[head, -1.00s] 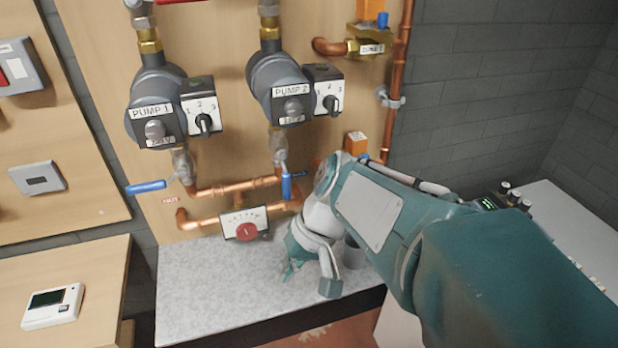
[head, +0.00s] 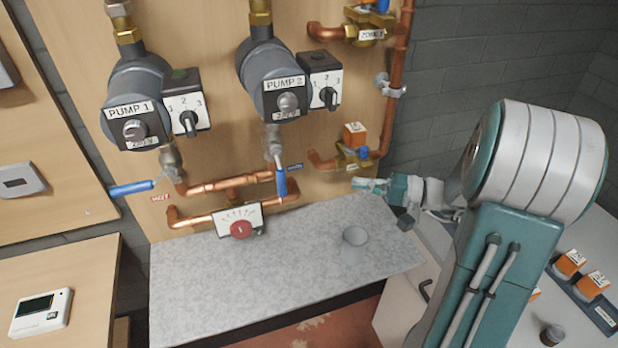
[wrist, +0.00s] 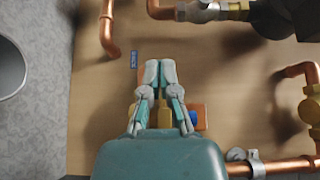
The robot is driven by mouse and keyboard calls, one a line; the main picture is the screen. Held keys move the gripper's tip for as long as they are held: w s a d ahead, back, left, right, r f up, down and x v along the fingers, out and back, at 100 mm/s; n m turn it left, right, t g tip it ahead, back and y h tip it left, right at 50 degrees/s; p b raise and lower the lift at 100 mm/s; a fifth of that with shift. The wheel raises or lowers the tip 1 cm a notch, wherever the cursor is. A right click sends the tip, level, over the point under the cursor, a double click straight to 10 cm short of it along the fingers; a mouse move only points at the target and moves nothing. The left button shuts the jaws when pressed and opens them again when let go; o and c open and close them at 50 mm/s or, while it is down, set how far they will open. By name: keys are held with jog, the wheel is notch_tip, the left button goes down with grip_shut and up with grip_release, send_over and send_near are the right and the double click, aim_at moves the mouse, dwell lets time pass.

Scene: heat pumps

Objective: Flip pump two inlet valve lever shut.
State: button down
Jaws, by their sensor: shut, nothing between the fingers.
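The pump two inlet valve lever (head: 281,183) has a blue handle and hangs down, in line with the vertical pipe below pump two (head: 270,80). Its metal valve body (head: 273,145) sits just above. In the wrist view the valve body (wrist: 203,10) shows at the top edge; the blue handle is not clear there. My gripper (head: 358,183) is right of the lever in the head view, pointing left and apart from it. In the wrist view my gripper (wrist: 160,72) has its fingertips together, empty, in front of the wooden board.
Pump one's blue lever (head: 132,188) lies roughly horizontal at left. Copper pipes (head: 235,182) and a red-knobbed gauge (head: 240,222) are below the pumps. An orange-topped valve (head: 354,150) is close to my gripper. A grey cup (head: 354,243) stands on the worktop (head: 230,280).

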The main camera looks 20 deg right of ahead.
aim_at(280, 172)
jog(key=shift+d, duration=0.15)
jog(key=s+a+x, duration=0.1)
jog(key=s+x, duration=0.1)
jog(key=x, duration=1.1)
jog(key=shift+a, duration=0.25)
jog(key=shift+w+t, duration=0.1)
jog(key=shift+t, duration=0.2)
